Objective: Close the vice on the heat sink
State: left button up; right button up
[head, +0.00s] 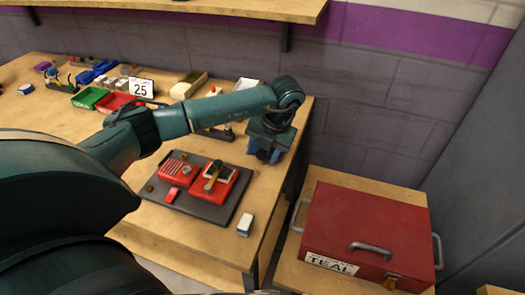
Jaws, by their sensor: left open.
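On a dark mat (207,211) near the front right of the bench is a red device (218,188). It has a grey and dark top and a brass-coloured lever or bar across it; this looks like the vice. A red ribbed block (172,172) sits on the mat to its left. I cannot tell for sure which piece is the heat sink, or how the vice jaws stand. My left gripper (266,158) points down near the bench's right edge, right of the mat and apart from the red device. It is open with nothing seen in it. My right gripper is out of view.
Green (90,97) and red (114,103) trays and a "25" card (141,88) stand behind. A red toolbox (360,228) marked TEAL stands at right. My left arm hides part of the bench.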

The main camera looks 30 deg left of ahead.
pick_arm(q)
jog(key=shift+r, duration=0.1)
jog(key=s+v, duration=0.1)
jog(key=v, duration=1.2)
jog(key=shift+w+p, duration=0.35)
jog(key=shift+w, duration=0.15)
